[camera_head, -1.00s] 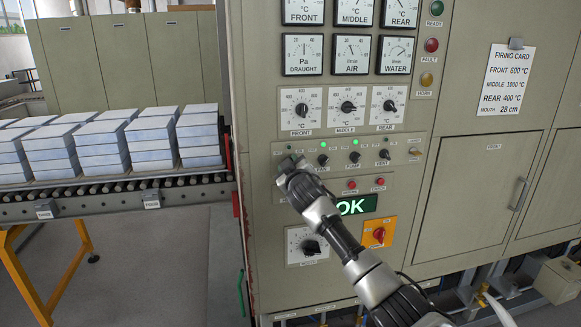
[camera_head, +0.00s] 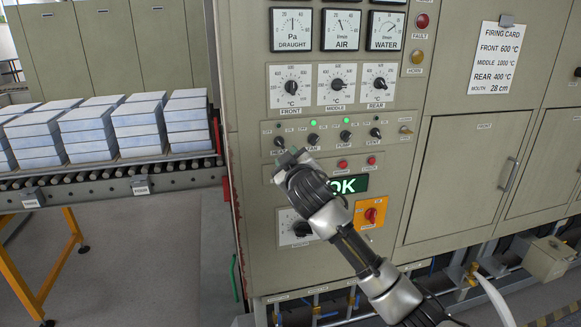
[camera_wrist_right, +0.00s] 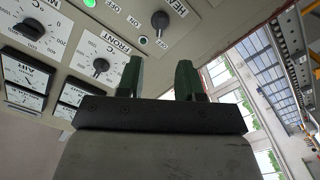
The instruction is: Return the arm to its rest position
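My right arm (camera_head: 345,235) reaches in from the lower right in the head view. Its gripper (camera_head: 292,157) is in front of the control panel (camera_head: 262,200), just below the leftmost switch of the switch row (camera_head: 279,142). In the right wrist view the two green fingers of the right gripper (camera_wrist_right: 158,80) stand apart with nothing between them. A black switch knob (camera_wrist_right: 160,20) shows beyond the fingertips, clear of them. My left gripper is in neither view.
The arm partly hides the mouth dial (camera_head: 297,229) and the green OK display (camera_head: 350,185). An orange switch plate (camera_head: 370,214) is right of the arm. A roller conveyor (camera_head: 105,181) with stacked blocks (camera_head: 140,125) is at left. Grey floor lies below it.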

